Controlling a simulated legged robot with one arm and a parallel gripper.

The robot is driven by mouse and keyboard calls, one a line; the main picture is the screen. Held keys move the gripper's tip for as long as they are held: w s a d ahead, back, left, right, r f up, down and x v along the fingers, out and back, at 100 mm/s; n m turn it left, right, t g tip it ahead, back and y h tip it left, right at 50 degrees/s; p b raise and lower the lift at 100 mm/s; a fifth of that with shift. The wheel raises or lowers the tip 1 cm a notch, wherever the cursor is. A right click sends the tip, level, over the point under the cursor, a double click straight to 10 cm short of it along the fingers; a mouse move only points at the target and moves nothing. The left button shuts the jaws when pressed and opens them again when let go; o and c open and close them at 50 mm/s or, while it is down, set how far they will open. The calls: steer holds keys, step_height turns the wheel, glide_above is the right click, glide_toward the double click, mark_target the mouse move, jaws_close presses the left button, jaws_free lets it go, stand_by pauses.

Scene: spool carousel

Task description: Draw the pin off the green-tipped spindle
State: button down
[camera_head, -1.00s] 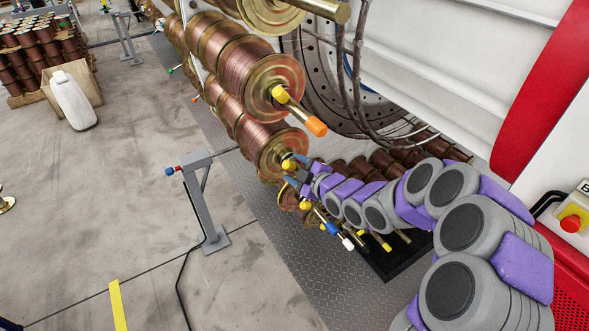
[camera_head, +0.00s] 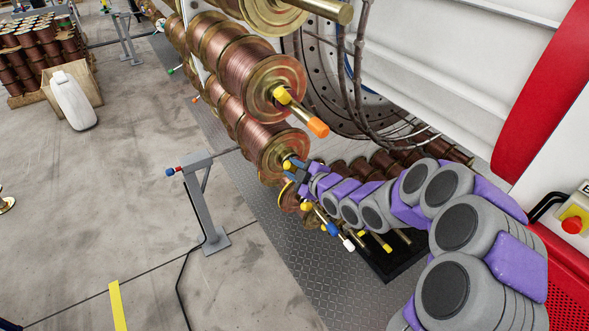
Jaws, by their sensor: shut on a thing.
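My gripper (camera_head: 293,171) is at the near end of a middle spindle, in front of a copper-wound spool. Its dark blue fingers are shut on the yellow pin (camera_head: 287,164) there, which is partly hidden by them. The pin still appears at the spindle, close to the spool's flange. The tip of this spindle is hidden behind my gripper and arm, so I cannot tell its colour. A small green tip (camera_head: 170,71) shows at the far left of the carousel, on a far spindle end.
An orange-tipped spindle (camera_head: 317,127) with a yellow piece sticks out just above my gripper. A white-tipped spindle (camera_head: 348,244) and a blue tip (camera_head: 333,229) lie just below. A grey stand (camera_head: 205,205) is to the left. Open floor lies left of it.

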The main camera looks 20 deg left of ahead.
steer(key=shift+s+a+r+p, duration=0.35)
steer(key=shift+s+a+r, duration=0.15)
steer(key=shift+r, duration=0.25)
steer(key=shift+s+r, duration=0.2)
steer(key=shift+r, duration=0.45)
steer(key=shift+s+a+r+m+p, duration=0.3)
steer(key=shift+s+a+r+p, duration=0.15)
steer(key=shift+s+r, duration=0.2)
steer(key=s+a+r+b, duration=0.2)
steer(key=s+a+b, duration=0.3)
steer(key=s+a, duration=0.4)
steer(key=shift+s+m+y, duration=0.3)
steer(key=shift+s, duration=0.35)
steer(key=shift+f, duration=0.1)
